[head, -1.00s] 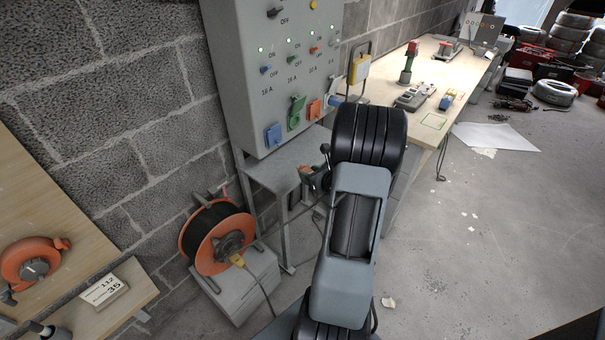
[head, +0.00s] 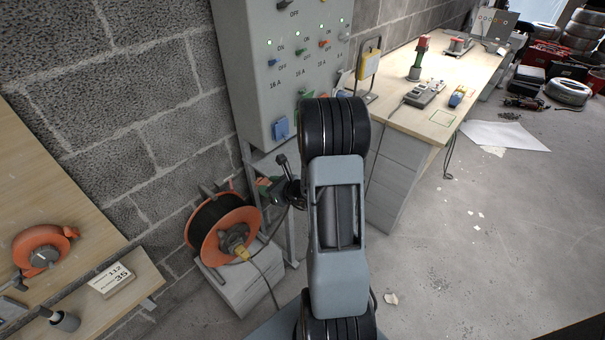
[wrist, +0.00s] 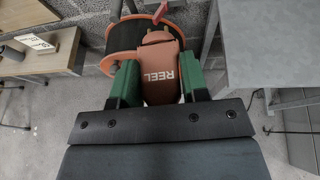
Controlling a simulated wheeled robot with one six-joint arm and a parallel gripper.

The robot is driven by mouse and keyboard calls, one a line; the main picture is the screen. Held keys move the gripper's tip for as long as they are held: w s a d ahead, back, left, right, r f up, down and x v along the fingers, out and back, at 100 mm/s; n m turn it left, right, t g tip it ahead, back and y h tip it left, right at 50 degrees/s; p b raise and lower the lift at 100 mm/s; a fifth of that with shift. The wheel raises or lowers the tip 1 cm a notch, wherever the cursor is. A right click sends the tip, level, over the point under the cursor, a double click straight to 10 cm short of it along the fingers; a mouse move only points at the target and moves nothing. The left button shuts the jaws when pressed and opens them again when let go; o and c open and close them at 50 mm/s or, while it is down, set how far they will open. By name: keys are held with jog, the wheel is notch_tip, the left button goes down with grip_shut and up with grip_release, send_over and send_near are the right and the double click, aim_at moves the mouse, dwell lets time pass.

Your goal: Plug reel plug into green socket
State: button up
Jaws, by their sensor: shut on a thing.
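The orange reel plug, marked REEL (wrist: 160,72), is held between the green fingers of my gripper (wrist: 160,88) in the wrist view. In the head view my gripper (head: 268,188) is small and partly hidden by my wrist, in front of the wall panel's stand. The green socket (head: 304,98) is on the lower part of the grey panel, up and right of my gripper and apart from it. My arm covers part of it. The blue socket (head: 281,129) is left of it.
An orange cable reel (head: 224,228) with a yellow plug stands on a grey block at lower left. A wooden bench (head: 80,170) is at left. A workbench (head: 430,115) with tools is at right. Open floor lies at right.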

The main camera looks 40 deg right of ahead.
jog(key=a+f+n+g+y, duration=0.1)
jog(key=a+f+n+y, duration=0.1)
jog(key=a, duration=1.1)
jog(key=shift+f+n+y, duration=0.15)
jog(key=shift+n+y, duration=0.25)
